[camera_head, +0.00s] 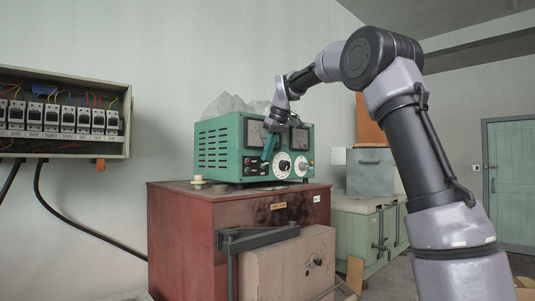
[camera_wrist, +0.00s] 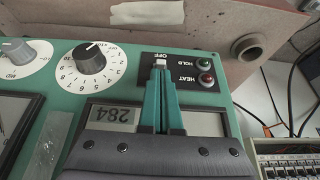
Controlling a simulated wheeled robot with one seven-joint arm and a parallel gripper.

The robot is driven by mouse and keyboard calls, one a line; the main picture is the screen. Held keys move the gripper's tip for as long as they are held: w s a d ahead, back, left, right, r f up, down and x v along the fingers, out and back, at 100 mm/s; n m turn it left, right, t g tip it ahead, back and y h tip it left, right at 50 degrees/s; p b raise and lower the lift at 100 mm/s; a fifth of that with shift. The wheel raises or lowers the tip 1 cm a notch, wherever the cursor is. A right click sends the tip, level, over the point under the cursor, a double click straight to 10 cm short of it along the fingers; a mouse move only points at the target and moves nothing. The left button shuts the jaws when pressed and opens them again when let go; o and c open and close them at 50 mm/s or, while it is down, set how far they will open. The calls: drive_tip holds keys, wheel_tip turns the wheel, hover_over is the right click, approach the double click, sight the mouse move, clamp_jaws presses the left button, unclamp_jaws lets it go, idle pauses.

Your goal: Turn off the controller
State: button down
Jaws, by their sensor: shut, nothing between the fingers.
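The controller (camera_head: 218,147) is a green box with dials, knobs and a dark switch panel, standing on a red cabinet. In the wrist view its face (camera_wrist: 62,110) fills much of the picture, seen upside down. A small pale switch tip (camera_wrist: 160,63) shows at the fingertips, under the label OFF on the black panel (camera_wrist: 180,58); contact and switch position cannot be told. My gripper (camera_head: 265,159) has teal fingers, shut and empty, at the panel; they also show in the wrist view (camera_wrist: 160,72). The fingers hide part of the panel.
Beside the switch are a green HOLD lamp (camera_wrist: 203,57) and a red HEAT lamp (camera_wrist: 205,79). The red cabinet (camera_head: 180,235) stands below; a breaker box (camera_head: 65,152) hangs at left.

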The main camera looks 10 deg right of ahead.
drive_tip(key=shift+s+d+f+t+y, duration=0.25)
drive_tip(key=shift+s+f+t+y, duration=0.1)
drive_tip(key=shift+t+y, duration=0.3)
drive_tip(key=shift+s+d+f+t+y, duration=0.15)
drive_tip(key=shift+t+y, duration=0.1)
drive_tip(key=shift+t, duration=0.2)
drive_tip(key=shift+s+f, duration=0.15)
drive_tip(key=shift+f, duration=0.15)
drive_tip(key=shift+r, duration=0.2)
drive_tip(key=shift+r, duration=0.65)
